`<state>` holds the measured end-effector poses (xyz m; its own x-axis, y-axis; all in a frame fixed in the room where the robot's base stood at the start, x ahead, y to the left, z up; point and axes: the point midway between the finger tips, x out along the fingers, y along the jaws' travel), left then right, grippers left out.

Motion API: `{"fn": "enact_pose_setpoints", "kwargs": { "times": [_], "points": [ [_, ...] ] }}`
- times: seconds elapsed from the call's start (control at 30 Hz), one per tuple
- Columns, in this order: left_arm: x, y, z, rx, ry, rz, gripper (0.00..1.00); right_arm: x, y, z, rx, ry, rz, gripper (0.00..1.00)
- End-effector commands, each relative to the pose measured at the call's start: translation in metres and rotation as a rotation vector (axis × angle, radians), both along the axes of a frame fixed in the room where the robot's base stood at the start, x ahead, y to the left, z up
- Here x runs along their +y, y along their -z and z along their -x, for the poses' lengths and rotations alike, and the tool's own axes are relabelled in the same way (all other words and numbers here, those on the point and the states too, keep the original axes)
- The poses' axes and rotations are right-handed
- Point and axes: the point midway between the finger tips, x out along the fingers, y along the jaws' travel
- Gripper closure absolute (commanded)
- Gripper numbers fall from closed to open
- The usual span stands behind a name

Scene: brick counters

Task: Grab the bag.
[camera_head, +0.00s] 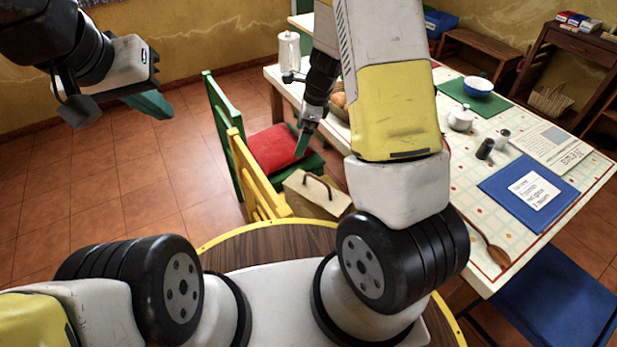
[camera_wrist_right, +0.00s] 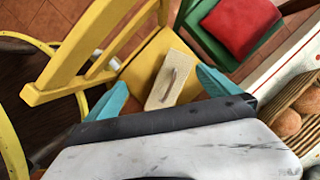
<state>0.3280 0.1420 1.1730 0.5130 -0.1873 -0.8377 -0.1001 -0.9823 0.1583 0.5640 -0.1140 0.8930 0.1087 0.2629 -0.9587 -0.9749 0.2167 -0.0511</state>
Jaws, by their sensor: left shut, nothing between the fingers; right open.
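The bag (camera_head: 312,199) is a tan, box-like shape with a brown arched handle. It rests on the seat of the yellow chair (camera_head: 255,180). In the right wrist view the bag (camera_wrist_right: 172,82) shows between and beyond the teal fingertips. My right gripper (camera_head: 303,143) hangs above and behind the bag in the head view, near the red cushion, apart from the bag. In the right wrist view my right gripper (camera_wrist_right: 160,78) is open and empty. My left gripper (camera_head: 150,104) is shut and empty at the upper left, over the floor, far from the bag.
A green chair with a red cushion (camera_head: 278,146) stands behind the yellow chair. The table (camera_head: 475,215) at the right holds a blue placemat (camera_head: 500,185), a wooden spoon (camera_head: 497,254) and a bread basket. My right forearm hides part of the table. The floor at left is clear.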

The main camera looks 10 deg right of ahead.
Motion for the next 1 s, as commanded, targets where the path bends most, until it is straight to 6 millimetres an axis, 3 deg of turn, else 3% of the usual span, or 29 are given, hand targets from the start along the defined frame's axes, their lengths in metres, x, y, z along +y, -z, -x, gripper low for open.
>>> {"fn": "enact_pose_setpoints", "kwargs": {
  "times": [0.03,0.2,0.4,0.63,1.0],
  "points": [
    [0.000,0.000,0.000,0.000,0.000,0.000,1.00,-0.004,0.029,-0.003,0.045,0.075,0.023,0.00],
    [0.000,0.000,0.000,0.000,0.000,0.000,1.00,-0.024,0.108,-0.010,0.141,0.345,0.105,0.00],
    [0.000,0.000,0.000,0.000,0.000,0.000,1.00,-0.045,0.170,-0.008,0.185,0.558,0.190,0.00],
    [0.000,0.000,0.000,0.000,0.000,0.000,1.00,-0.054,0.198,-0.007,0.193,0.639,0.223,0.00],
    [0.000,0.000,0.000,0.000,0.000,0.000,1.00,-0.052,0.245,-0.005,0.195,0.638,0.224,0.00]
  ]
}}
